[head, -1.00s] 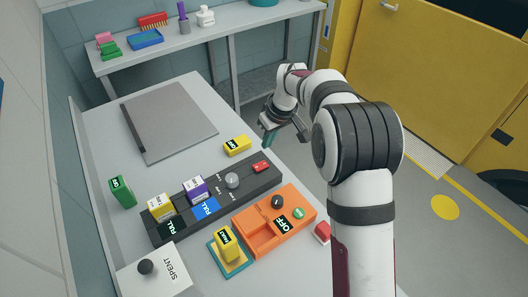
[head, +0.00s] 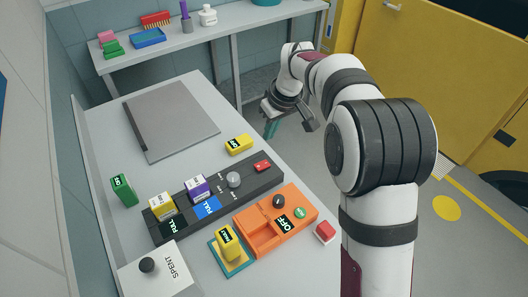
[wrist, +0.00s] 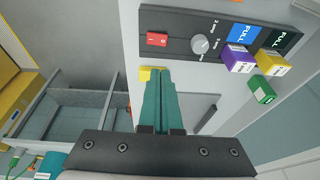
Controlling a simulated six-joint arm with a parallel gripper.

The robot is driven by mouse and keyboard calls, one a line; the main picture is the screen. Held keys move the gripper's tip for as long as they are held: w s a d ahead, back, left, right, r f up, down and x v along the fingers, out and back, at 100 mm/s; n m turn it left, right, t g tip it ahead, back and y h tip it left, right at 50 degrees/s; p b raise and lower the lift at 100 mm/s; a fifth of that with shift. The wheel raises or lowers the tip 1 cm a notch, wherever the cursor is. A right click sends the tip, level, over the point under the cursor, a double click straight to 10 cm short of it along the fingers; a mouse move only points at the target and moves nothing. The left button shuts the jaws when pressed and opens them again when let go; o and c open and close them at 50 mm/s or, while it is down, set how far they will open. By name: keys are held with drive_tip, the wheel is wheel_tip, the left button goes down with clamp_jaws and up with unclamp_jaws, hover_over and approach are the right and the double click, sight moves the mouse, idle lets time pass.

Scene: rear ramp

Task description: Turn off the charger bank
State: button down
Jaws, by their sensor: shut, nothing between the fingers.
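The charger bank (head: 262,182) is a long dark strip on the grey worktop, with a yellow pack (head: 161,205) and a purple pack (head: 197,188) on it and two panels reading FULL. At its far end are a red rocker switch (head: 263,166) and a grey round knob (head: 233,180). In the wrist view the red switch (wrist: 158,39) and knob (wrist: 200,45) show beyond the fingertips; I cannot tell which way the switch is tipped. My gripper (head: 270,130), with teal fingers, is shut and empty, beyond the bank's switch end and apart from it. The fingers also show in the wrist view (wrist: 158,75).
An orange unit (head: 251,223) reading OFF stands nearest the bank, with a yellow pack (head: 228,243) on a teal tray beside it. A loose yellow pack (head: 239,145), a green pack (head: 123,189), a SPENT box (head: 172,282) and a grey plate (head: 175,118) surround the bank.

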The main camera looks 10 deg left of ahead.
sight(259, 166)
drive_tip(key=x, duration=0.8)
drive_tip(key=s+x, duration=0.1)
drive_tip(key=x, duration=0.4)
drive_tip(key=shift+w+d+f, duration=0.1)
drive_tip(key=shift+d+f, duration=0.2)
drive_tip(key=shift+f, duration=0.25)
drive_tip(key=shift+a+f, duration=0.15)
drive_tip(key=shift+f, duration=0.15)
drive_tip(key=shift+w+d+r, duration=0.15)
drive_tip(key=shift+w+d, duration=0.3)
drive_tip(key=shift+d, duration=0.15)
